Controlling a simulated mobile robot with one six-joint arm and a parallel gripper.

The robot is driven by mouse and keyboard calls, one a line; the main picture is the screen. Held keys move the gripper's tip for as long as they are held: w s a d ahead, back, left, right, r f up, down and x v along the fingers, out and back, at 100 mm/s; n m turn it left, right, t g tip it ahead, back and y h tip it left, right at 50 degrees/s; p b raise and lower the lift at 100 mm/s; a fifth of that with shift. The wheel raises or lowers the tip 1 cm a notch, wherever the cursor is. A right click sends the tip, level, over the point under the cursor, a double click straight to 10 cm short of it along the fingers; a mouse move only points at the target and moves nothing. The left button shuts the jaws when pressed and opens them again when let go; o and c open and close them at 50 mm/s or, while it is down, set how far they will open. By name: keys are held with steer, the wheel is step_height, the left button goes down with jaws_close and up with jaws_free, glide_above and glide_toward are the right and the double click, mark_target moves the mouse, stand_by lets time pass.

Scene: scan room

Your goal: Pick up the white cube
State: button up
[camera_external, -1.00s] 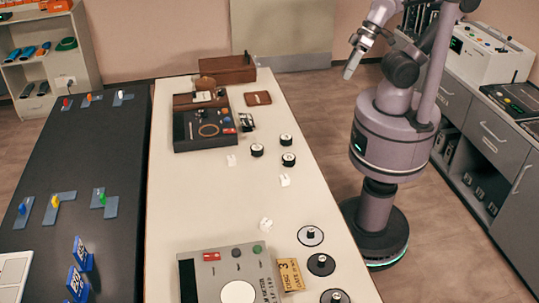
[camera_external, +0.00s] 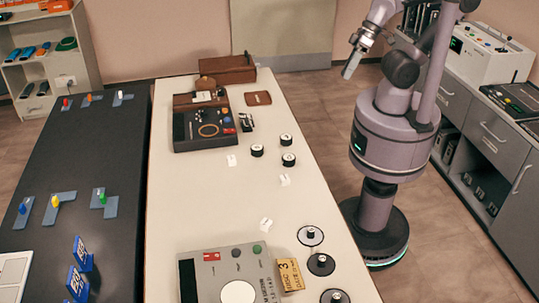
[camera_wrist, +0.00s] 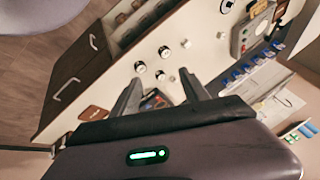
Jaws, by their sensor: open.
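No clear white cube can be picked out. Small white pieces stand on the pale table (camera_external: 200,215): one near its middle (camera_external: 231,160), one to the right (camera_external: 284,180) and one nearer the front (camera_external: 265,223). They are too small for me to tell whether any is a cube. My gripper (camera_external: 350,66) is raised beyond the table's right edge, away from these pieces. In the wrist view my gripper (camera_wrist: 160,88) has its fingers apart with nothing held between them. Small white pieces also show beyond the fingers, including one white piece (camera_wrist: 186,43).
Several black round pieces with pale tops (camera_external: 257,150) stand on the table. A dark panel (camera_external: 205,128) lies at the back and a grey device (camera_external: 228,270) at the front. A dark table (camera_external: 85,150) adjoins on the left. Grey cabinets (camera_external: 490,135) stand at right.

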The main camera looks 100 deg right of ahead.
steer(key=n+g+h+p, duration=0.1)
steer(key=n+h, duration=0.1)
steer(key=n, duration=0.3)
glide_above(232, 157)
steer(key=s, duration=0.3)
step_height(232, 157, down, 23)
steer(key=shift+s+a, duration=0.1)
steer(key=shift+s, duration=0.05)
steer(key=b+x, duration=0.1)
steer(key=x, duration=0.2)
steer(key=b+x, duration=0.1)
steer(key=x, duration=0.2)
steer(key=shift+w+r, duration=0.2)
steer(key=shift+w, duration=0.15)
steer(key=shift+r, duration=0.1)
jaws_close()
